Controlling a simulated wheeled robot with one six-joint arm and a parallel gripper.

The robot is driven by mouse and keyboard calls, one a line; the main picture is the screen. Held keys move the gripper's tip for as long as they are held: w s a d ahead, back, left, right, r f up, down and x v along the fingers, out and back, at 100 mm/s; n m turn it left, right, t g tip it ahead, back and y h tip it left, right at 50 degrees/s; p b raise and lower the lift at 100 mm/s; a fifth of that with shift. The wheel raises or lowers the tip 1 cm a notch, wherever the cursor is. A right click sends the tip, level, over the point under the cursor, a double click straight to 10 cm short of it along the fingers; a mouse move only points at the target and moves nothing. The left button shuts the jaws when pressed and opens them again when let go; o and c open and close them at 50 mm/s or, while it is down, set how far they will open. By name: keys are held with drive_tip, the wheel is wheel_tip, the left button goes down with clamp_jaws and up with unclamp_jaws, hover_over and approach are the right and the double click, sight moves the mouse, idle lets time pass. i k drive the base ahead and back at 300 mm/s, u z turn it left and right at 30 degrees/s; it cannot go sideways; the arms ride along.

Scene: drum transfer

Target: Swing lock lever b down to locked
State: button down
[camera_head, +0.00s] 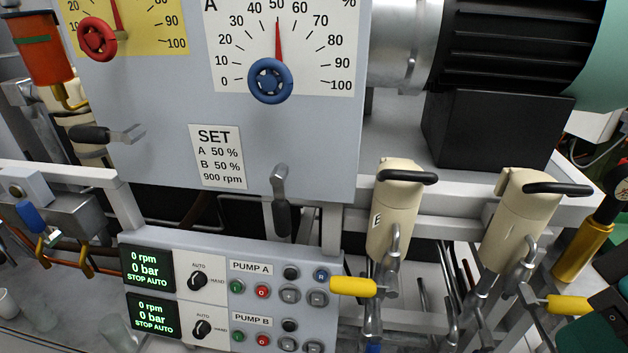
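Two lock levers with black grips are on the grey panel. The left lever (105,134) is below the yellow dial and lies level, its black grip pointing left. The other lever (281,205) is below the white dial A and hangs down, its black grip at the bottom. No letter shows on either lever; the left one goes with the yellow dial, whose letter is out of frame, so it is likely lever b. My gripper cannot be made out in this view.
The yellow dial has a red knob (97,39); dial A has a blue knob (270,81) with its pointer near 50. A SET card (217,157) is between the levers. The pump control box (230,295) sits below. Cream valves (395,215) with yellow handles stand right.

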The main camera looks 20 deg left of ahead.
sight(80, 135)
drive_tip(key=u, duration=1.05)
drive_tip(key=i, duration=0.15)
drive_tip(key=u, duration=1.25)
drive_tip(key=k, duration=0.55)
drive_tip(key=u, duration=0.75)
drive_tip(key=i, duration=0.65)
drive_tip(key=z, duration=0.25)
